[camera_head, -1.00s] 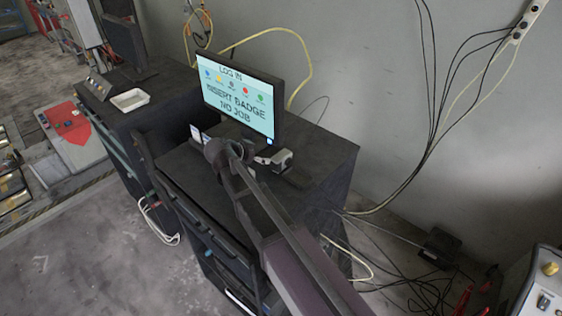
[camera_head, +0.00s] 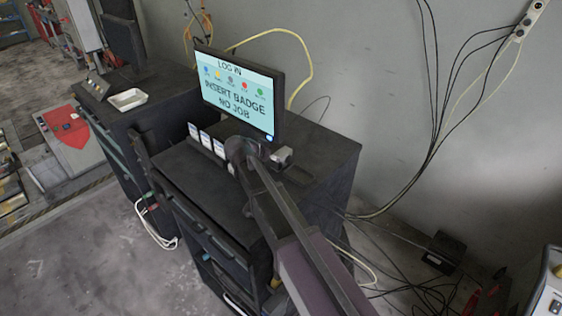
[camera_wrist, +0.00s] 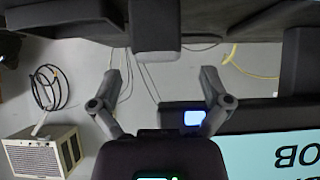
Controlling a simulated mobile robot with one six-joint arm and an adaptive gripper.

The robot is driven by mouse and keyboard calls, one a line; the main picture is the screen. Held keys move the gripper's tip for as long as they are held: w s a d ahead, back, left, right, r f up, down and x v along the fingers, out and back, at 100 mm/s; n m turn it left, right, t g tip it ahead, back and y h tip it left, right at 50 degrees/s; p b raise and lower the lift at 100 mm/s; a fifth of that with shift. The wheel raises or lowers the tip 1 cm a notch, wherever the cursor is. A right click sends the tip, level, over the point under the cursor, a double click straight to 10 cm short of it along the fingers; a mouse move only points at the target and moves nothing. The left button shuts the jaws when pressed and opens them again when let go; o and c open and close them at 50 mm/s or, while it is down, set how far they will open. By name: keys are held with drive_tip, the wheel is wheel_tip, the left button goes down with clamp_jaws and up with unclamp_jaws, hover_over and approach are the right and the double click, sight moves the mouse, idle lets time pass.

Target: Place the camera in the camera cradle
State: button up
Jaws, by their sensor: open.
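A small light-grey device (camera_head: 281,157), which looks like the camera, sits on the dark cabinet top beside the monitor's lower right corner. A flat dark piece (camera_head: 298,175) lies just in front of it; I cannot tell if this is the cradle. My gripper is mostly hidden by my own arm in the head view, just left of the device. In the wrist view my gripper (camera_wrist: 168,88) is open, with nothing between its fingers. A dark block (camera_wrist: 153,25) lies beyond the fingertips; I cannot tell whether it is the camera or the cradle.
The login monitor (camera_head: 238,92) stands close behind my wrist and also fills the lower right of the wrist view (camera_wrist: 290,155). Several upright cards (camera_head: 206,140) stand left of my wrist. The cabinet top (camera_head: 325,150) is bare at its right end. Cables hang along the wall.

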sight(278, 155)
drive_tip(key=shift+f, duration=0.1)
drive_tip(key=shift+b+x, duration=1.55)
drive_tip(key=shift+x, duration=1)
drive_tip(key=shift+d, duration=0.1)
clamp_jaws()
